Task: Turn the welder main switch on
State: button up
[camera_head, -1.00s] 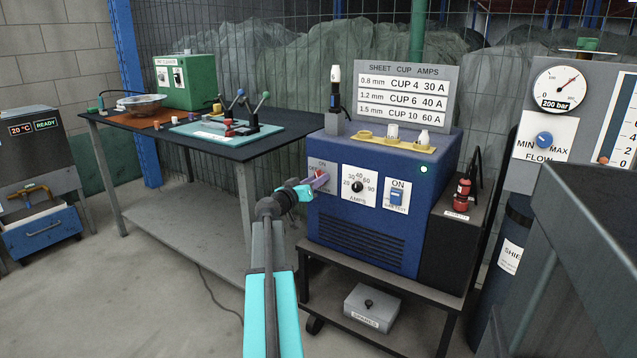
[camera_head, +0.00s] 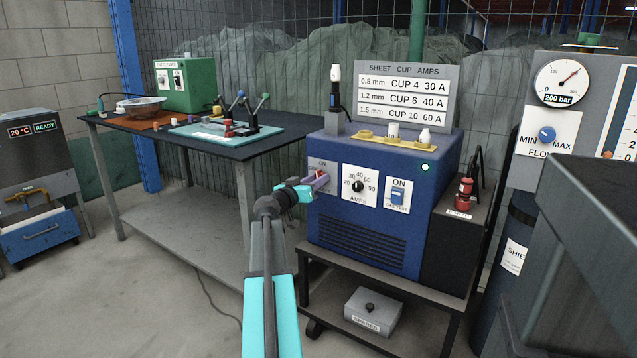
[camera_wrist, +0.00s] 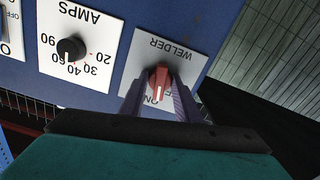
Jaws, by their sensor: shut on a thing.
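The welder (camera_head: 375,205) is a blue box on a low cart. Its main switch is a red rotary knob on a white plate at the left of its front. In the wrist view the red knob (camera_wrist: 159,80) sits between the two purple fingers of my gripper (camera_wrist: 158,92), which is shut on it. The plate (camera_wrist: 178,48) reads WELDER upside down there. The knob's white mark points down in the picture, near the partly covered ON lettering and a letter F. The exact position is hard to tell. My gripper (camera_head: 320,181) hides much of the knob in the head view.
An AMPS dial (camera_head: 357,186) and a blue ON switch (camera_head: 397,196) are right of the plate. A workbench (camera_head: 215,145) stands at the left. A grey block (camera_head: 590,230) fills the right foreground. A spares box (camera_head: 375,310) lies on the cart's lower shelf.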

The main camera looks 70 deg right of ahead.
jog(key=shift+s+f+m+b, duration=0.15)
jog(key=shift+m+b, duration=0.85)
jog(key=shift+b, duration=1.25)
jog(key=o, duration=0.8)
jog(key=shift+a, duration=0.1)
jog(key=b+v, duration=0.1)
jog(key=v, duration=0.4)
jog(key=shift+b, duration=0.35)
